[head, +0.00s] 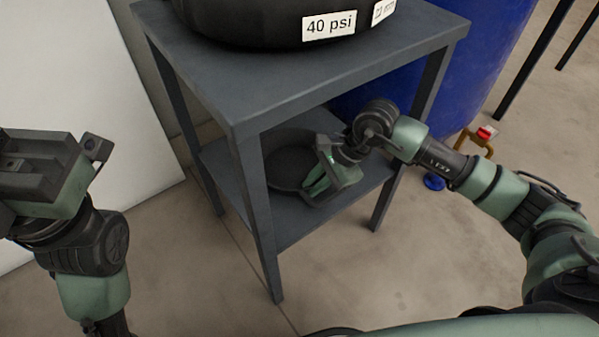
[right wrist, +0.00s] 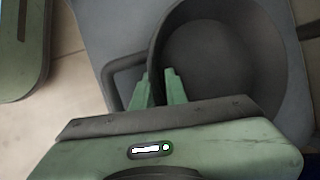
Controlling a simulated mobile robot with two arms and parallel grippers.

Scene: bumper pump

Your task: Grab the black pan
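The black pan (head: 287,166) is a round, dark dish on the lower shelf of the grey table. It fills the upper right of the right wrist view (right wrist: 225,60), with a loop-like handle (right wrist: 122,72) on its left side. My right gripper (head: 318,183) reaches in under the tabletop at the pan's right side. In the right wrist view, its two green fingers (right wrist: 158,88) are close together on either side of the pan's rim wall, which fills the gap between them. My left gripper (head: 40,170) is at the left edge, away from the pan; its fingers cannot be made out.
The grey table (head: 250,95) has its top above the pan and legs around the lower shelf (head: 285,222). A black round object labelled 40 psi (head: 265,25) sits on top. A blue barrel (head: 470,75) and a red-handled valve (head: 484,133) are behind my right arm.

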